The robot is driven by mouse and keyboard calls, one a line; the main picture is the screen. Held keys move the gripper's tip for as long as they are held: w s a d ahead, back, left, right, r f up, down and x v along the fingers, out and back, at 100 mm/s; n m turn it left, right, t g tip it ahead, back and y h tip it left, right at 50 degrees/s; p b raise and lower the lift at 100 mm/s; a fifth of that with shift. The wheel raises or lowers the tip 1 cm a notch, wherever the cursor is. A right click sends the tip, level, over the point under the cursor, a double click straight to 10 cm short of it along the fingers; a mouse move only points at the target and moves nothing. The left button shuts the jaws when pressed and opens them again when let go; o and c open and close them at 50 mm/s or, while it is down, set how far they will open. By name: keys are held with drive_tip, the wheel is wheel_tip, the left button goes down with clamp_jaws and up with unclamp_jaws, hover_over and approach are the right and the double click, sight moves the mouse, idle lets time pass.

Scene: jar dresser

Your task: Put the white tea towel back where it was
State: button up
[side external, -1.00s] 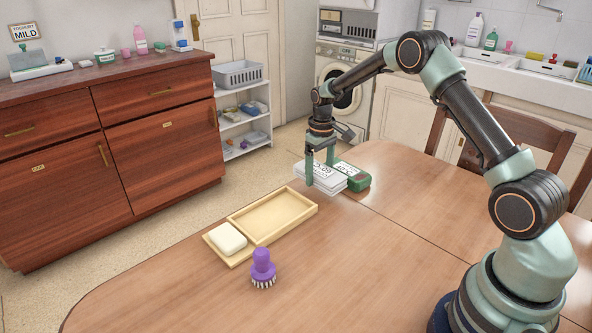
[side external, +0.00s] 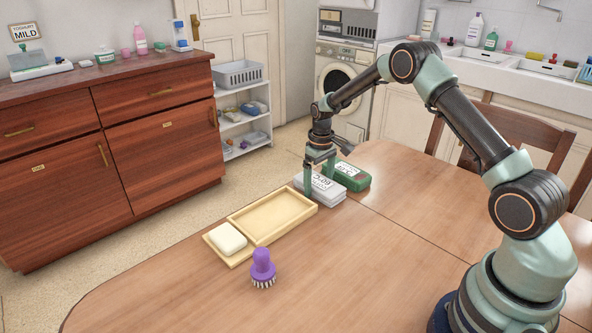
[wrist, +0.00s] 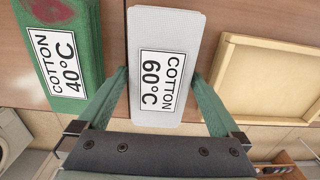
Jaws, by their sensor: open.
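The white tea towel (side external: 325,188) is a folded block on the table with a label reading COTTON 60°C. It also shows in the centre of the wrist view (wrist: 164,30). My gripper (side external: 319,179) is down over it, open, with one green finger on each side of the towel's near end in the wrist view (wrist: 161,76). The fingers look close to its long sides; I cannot tell whether they touch. A green folded cloth (side external: 350,176) labelled COTTON 40°C lies close beside it, on the left in the wrist view (wrist: 75,45).
An empty shallow wooden tray (side external: 292,228) lies left of the towel. A cream soap-like block (side external: 227,238) sits in its small side tray, and a purple brush (side external: 263,266) stands in front. The table (side external: 360,265) is clear at front right. A wooden dresser (side external: 110,150) stands left.

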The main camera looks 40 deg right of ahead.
wheel_tip(320, 180, up, 11)
wheel_tip(320, 180, up, 9)
drive_tip(key=t, duration=0.2)
hover_over(319, 182)
drive_tip(key=s+a, duration=0.4)
drive_tip(key=s+a+r+t, duration=0.1)
drive_tip(key=s+a, duration=0.3)
drive_tip(key=s, duration=0.4)
drive_tip(key=s+a+r+t, duration=0.2)
drive_tip(key=s+a, duration=0.3)
drive_tip(key=s, duration=0.4)
drive_tip(key=shift+s+r+t, duration=0.3)
drive_tip(key=shift+r, duration=0.4)
